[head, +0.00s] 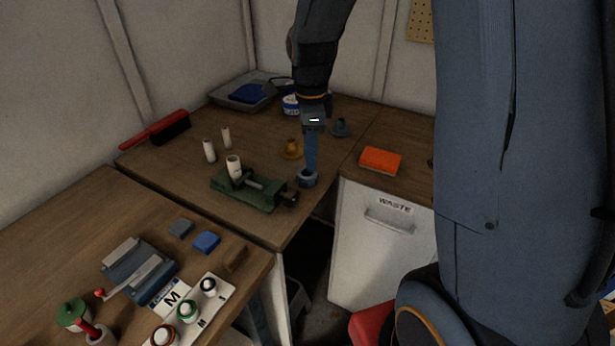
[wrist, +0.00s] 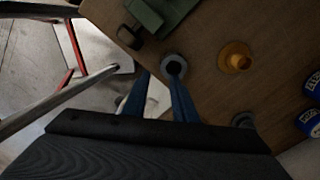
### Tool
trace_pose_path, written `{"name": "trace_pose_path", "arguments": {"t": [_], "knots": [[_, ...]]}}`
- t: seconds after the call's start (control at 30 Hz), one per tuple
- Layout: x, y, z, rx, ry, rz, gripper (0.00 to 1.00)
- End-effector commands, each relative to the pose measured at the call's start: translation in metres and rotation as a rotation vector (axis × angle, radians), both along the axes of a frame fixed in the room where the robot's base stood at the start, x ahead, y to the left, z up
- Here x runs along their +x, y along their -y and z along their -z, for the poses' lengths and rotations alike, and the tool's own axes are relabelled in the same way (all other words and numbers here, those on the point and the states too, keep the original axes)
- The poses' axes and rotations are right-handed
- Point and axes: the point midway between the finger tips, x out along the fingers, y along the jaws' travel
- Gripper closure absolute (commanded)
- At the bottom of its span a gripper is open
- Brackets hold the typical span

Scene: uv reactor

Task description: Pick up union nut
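A dark grey-blue ring-shaped piece (head: 307,178), which looks like the union nut, sits on the wooden bench near its front edge, right of the green vise. It also shows in the wrist view (wrist: 174,66), with a pale opening facing up. My gripper (head: 311,168) points down right at this ring. In the wrist view my gripper (wrist: 160,78) has its two blue fingers apart. The right finger overlaps the ring's near side; the left finger is beside it, over the bench edge. I cannot tell whether either finger touches it.
The green vise (head: 245,190) stands close left of the ring. An orange-yellow flanged piece (head: 292,149) and another grey-blue piece (head: 340,128) stand behind. An orange block (head: 380,160) lies to the right, above the white waste bin (head: 385,245). The bench edge is close in front.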

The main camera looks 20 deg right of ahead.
Motion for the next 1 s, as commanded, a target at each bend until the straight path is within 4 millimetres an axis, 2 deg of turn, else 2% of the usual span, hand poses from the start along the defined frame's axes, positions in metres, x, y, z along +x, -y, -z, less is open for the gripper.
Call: {"name": "trace_pose_path", "arguments": {"t": [0.47,0.77,1.0], "knots": [[0.002,-0.002,0.038,0.0,-0.003,0.007,0.75],[0.006,-0.003,0.071,0.0,-0.003,0.006,0.75],[0.007,-0.003,0.077,0.0,0.0,0.006,0.75]]}}
